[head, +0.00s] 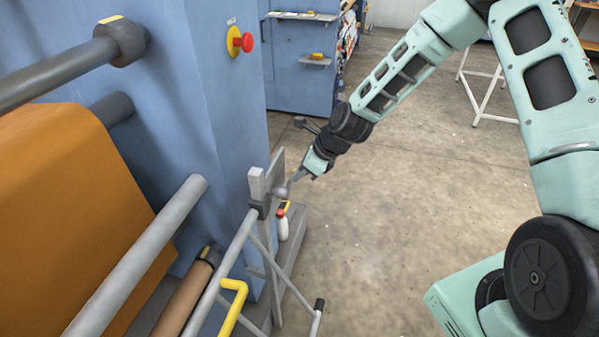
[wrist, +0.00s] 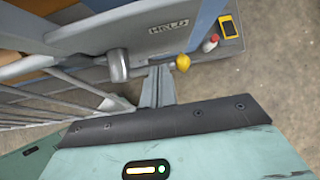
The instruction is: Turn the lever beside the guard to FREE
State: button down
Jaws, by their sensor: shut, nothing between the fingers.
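A grey upright plate (head: 275,176) stands at the end of the guard's tubular frame (head: 233,253). In the wrist view the plate (wrist: 150,40) carries the word HELD; no FREE mark shows. A grey rounded piece (wrist: 118,65) sticks out at the plate's lower edge. A yellow knob (wrist: 183,62) shows just beyond my fingertips; the lever's arm is hidden, so I cannot tell which way it points. My gripper (head: 291,184) is shut and empty, its tip close to the plate. The fingers (wrist: 157,88) lie together beside the plate; contact cannot be told.
A white bottle with a red cap (head: 282,225) stands on the ledge, with a yellow device (wrist: 230,25) near it. A red stop button (head: 245,42) is on the blue press. A yellow handle (head: 233,302) is at the guard.

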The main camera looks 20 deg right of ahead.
notch_tip(320, 180, down, 8)
jog(key=m+g+y+b, duration=0.4)
jog(key=m+g+y, duration=0.1)
jog(key=g+y, duration=0.4)
jog(key=shift+s+a+r+b, duration=0.2)
jog(key=shift+s+a+b, duration=0.1)
jog(key=shift+s+b, duration=0.1)
jog(key=shift+d, duration=0.1)
